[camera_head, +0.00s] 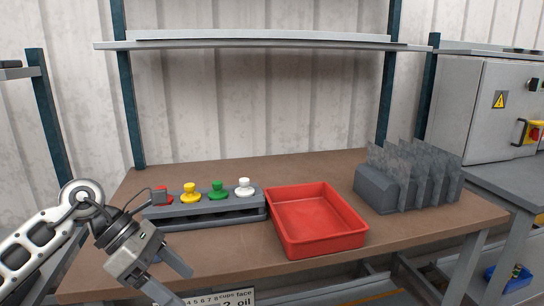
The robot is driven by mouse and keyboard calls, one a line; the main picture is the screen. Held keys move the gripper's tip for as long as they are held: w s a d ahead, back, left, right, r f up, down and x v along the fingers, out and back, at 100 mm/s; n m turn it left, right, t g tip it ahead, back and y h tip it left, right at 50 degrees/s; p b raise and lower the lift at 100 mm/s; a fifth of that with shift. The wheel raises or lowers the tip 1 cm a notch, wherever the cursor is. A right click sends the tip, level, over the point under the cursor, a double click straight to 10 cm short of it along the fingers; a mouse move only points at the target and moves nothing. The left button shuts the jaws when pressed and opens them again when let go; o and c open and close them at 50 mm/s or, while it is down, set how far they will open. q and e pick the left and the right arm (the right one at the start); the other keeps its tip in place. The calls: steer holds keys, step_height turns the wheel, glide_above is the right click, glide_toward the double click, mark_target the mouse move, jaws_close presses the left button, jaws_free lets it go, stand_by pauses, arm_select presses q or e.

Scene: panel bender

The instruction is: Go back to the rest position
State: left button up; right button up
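My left gripper (172,281) is at the lower left, in front of the workbench's front edge. Its two fingers are spread apart with nothing visible between them. My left arm comes in from the left edge of the view. My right gripper is not in view. The brown workbench (420,223) spreads behind the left gripper.
On the bench stand a grey rack (205,208) with red, yellow, green and white knobs, an empty red tray (318,217), and a grey holder (376,190) with several upright metal plates. An electrical cabinet (480,105) stands at right. A shelf (260,44) spans above.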

arm_select(q)
steer(key=s+d+r+n+t+h, duration=0.1)
steer(key=s+d+n+t+h, duration=0.15)
steer(key=d+n+h, duration=0.4)
steer(key=s+d+n+t+h, duration=0.1)
steer(key=d+n+t+h, duration=0.35)
steer(key=n, duration=0.25)
steer(key=a+f+n+t+y, duration=0.3)
steer(key=f+n+t+y, duration=0.25)
steer(key=n, duration=0.65)
steer(key=a+f+n+t+y, duration=0.3)
steer(key=f+n+t+y, duration=0.25)
steer(key=n, duration=0.65)
steer(key=s+a+f+n+g+y, duration=0.1)
steer(key=s+f+n+g+y, duration=0.1)
steer(key=s+f+n, duration=0.3)
steer(key=s+a+f+n+g+y, duration=0.2)
steer(key=s+f+n+g, duration=0.3)
steer(key=f, duration=0.5)
steer(key=shift+s+a+f+n+y, duration=0.3)
steer(key=shift+s+n+y, duration=0.35)
steer(key=shift+s, duration=0.55)
